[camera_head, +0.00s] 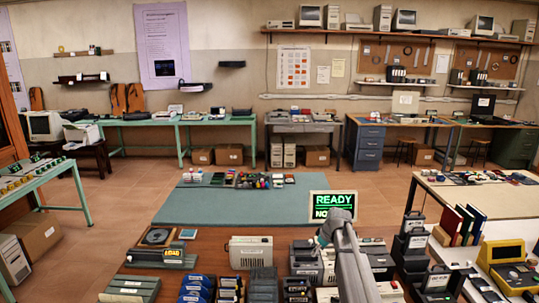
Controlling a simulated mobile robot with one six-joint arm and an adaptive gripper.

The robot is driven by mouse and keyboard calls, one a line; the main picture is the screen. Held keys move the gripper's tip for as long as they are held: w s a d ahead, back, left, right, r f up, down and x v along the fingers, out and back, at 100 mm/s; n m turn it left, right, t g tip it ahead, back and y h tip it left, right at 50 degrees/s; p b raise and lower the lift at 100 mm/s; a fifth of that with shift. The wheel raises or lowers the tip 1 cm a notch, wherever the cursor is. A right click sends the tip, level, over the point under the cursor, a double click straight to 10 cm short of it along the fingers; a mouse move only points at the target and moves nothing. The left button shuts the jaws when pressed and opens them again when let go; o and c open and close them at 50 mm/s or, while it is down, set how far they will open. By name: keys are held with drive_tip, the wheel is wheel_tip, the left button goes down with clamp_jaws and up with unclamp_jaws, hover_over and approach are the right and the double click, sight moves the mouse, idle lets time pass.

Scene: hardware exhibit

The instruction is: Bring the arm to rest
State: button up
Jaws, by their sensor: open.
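My grey arm (352,262) reaches up from the bottom edge, right of centre, over the crowded front table. It bends at the top, in front of the lower right of a small screen (331,200) that shows green "READY" text. My gripper (318,246) appears just left of this bend, low over grey devices. It is small in the picture and its fingers are hard to make out. I see nothing held in it.
The front table holds a cream device (250,252), a record-player-like unit (157,237), blue stacked boxes (197,288) and dark upright devices (411,245). Red and blue binders (466,224) and a yellow monitor (502,253) stand at right. The teal mat (240,207) is mostly clear.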

drive_tip(key=s+f+m+g+h+b, duration=0.1)
drive_tip(key=s+f+m+b, duration=0.1)
drive_tip(key=s, duration=0.8)
drive_tip(key=s+a+f+m+g+h+b, duration=0.1)
drive_tip(key=s+f+m+b, duration=0.2)
drive_tip(key=s, duration=0.8)
drive_tip(key=s+f+m+g+h+b, duration=0.1)
drive_tip(key=s+f+m+b, duration=0.2)
drive_tip(key=s, duration=0.8)
wheel_tip(320, 180, down, 2)
drive_tip(key=shift+a+f+b, duration=0.2)
drive_tip(key=shift+a+b, duration=0.2)
drive_tip(key=shift+b, duration=0.15)
